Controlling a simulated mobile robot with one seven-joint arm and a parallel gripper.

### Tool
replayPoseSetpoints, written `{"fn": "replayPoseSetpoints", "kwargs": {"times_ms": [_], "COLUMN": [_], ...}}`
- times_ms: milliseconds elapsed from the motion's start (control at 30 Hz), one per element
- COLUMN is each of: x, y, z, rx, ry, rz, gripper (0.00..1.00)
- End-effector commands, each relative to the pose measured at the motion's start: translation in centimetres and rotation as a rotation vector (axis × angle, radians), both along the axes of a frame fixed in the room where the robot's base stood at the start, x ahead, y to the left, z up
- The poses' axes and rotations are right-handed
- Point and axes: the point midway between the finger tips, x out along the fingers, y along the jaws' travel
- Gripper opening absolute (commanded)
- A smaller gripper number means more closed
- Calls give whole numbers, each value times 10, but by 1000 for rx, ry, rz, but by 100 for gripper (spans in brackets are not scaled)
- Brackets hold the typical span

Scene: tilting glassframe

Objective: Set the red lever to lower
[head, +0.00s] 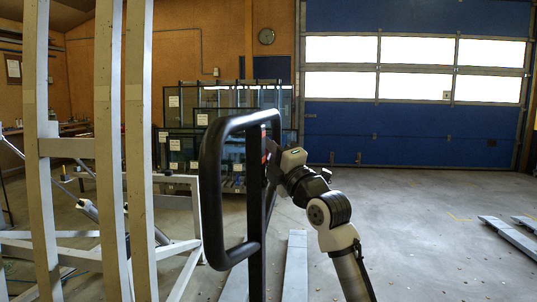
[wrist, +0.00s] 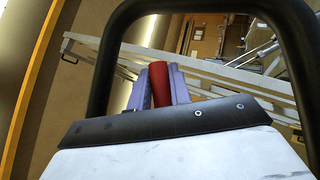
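The red lever (wrist: 160,86) shows in the wrist view between the two grey-purple fingers of my gripper (wrist: 160,95). The fingers lie close along both its sides, with no clear gap, and its far end sticks out past them. In the head view my gripper (head: 272,160) reaches to the black upright of a looped handle, where only a small red patch (head: 264,158) shows. The black handle loop (head: 212,190) stands upright in front of me and also arches around the fingers in the wrist view (wrist: 103,65). The lever's base is hidden.
Tall pale posts (head: 110,150) of a frame stand close on the left, with lower white bars (head: 175,180) behind. Glass racks (head: 225,105) stand at the back. Grey forks (head: 295,265) lie low ahead. The floor to the right is mostly clear.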

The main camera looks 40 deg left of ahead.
Motion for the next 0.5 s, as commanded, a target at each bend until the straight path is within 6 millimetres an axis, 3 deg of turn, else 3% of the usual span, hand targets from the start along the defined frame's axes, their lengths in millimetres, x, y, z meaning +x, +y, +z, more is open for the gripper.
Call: {"fn": "replayPoseSetpoints", "kwargs": {"times_ms": [167,500], "x": [0,-1], "y": [-1,-5], "z": [1,-2], "rx": [2,1], "ry": [-1,0], "rz": [0,-1], "gripper": [41,41]}}
